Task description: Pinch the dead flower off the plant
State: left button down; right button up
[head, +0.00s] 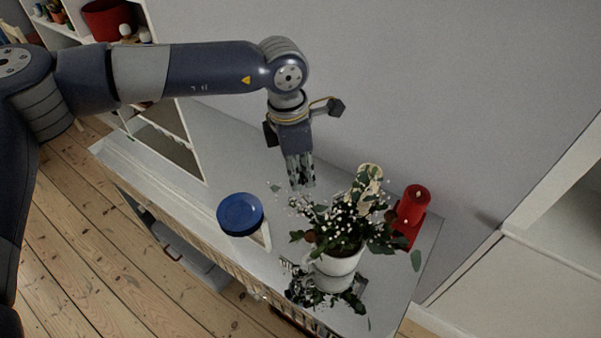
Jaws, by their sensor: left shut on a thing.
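The plant (345,222) has dark green leaves, small white blossoms and a few brownish heads. It stands in a white pot (337,263) on the reflective top of a sideboard. My left gripper (302,184) points down at the plant's upper left edge, beside the outer white blossoms. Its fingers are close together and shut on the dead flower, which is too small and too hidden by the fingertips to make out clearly. My right gripper is not in view.
A blue-lidded jar (241,214) stands left of the plant. The sideboard top (160,165) is clear toward the left. A white shelf and a grey wall stand behind.

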pick_arm(q)
jog(key=shift+r, duration=1)
